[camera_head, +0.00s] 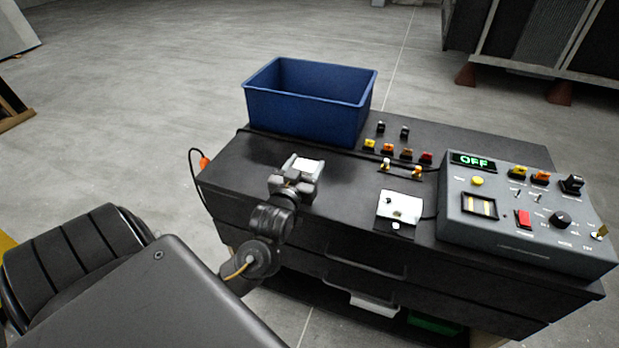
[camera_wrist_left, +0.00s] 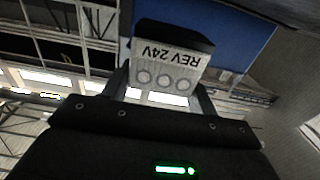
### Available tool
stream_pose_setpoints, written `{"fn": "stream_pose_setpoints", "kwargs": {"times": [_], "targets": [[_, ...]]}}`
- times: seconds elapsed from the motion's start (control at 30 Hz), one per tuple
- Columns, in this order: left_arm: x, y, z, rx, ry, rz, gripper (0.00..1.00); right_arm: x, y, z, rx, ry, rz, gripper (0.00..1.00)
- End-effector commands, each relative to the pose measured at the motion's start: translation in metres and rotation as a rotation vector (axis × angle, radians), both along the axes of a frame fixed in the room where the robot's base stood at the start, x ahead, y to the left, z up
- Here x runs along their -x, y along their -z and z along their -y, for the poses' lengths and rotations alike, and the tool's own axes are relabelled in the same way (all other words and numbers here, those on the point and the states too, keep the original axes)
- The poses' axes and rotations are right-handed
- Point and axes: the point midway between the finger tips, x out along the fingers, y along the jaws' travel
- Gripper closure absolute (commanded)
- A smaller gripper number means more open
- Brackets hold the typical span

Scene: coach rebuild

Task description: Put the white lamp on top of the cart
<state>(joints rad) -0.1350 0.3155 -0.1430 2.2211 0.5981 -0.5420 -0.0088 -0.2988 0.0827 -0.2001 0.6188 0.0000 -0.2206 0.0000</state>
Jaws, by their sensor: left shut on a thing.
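My left gripper (camera_head: 293,185) is shut on the white lamp (camera_head: 306,165), over the left part of the black cart's top (camera_head: 235,170). In the left wrist view the lamp (camera_wrist_left: 168,70) sits between the two fingers. It has a light face marked "REV 24V" with three round circles, and a dark back. Part of the lamp is hidden by the gripper in the head view. I cannot tell whether the lamp touches the cart top. My right gripper is not in view.
A blue bin (camera_head: 300,115) stands at the cart's back left. A grey control box (camera_head: 520,222) with a green "OFF" display stands at the right. A white plate (camera_head: 400,207) and several small coloured parts lie between. The top around my left gripper is mostly clear.

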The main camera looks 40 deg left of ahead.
Motion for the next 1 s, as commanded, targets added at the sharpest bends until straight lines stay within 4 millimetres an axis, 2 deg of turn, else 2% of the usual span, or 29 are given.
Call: {"fn": "stream_pose_setpoints", "kwargs": {"times": [0.1,0.37,0.6,1.0], "targets": [[-0.009,0.010,0.000,0.000,-0.001,0.001,0.67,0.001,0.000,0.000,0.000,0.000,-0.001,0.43],[-0.015,0.018,0.000,0.000,0.000,0.001,0.67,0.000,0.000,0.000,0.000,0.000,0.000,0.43],[-0.016,0.047,0.000,-0.001,0.000,-0.001,0.67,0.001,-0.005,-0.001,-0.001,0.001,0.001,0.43],[-0.016,0.053,0.000,0.001,0.000,0.001,0.67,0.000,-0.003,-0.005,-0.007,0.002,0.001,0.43]]}}
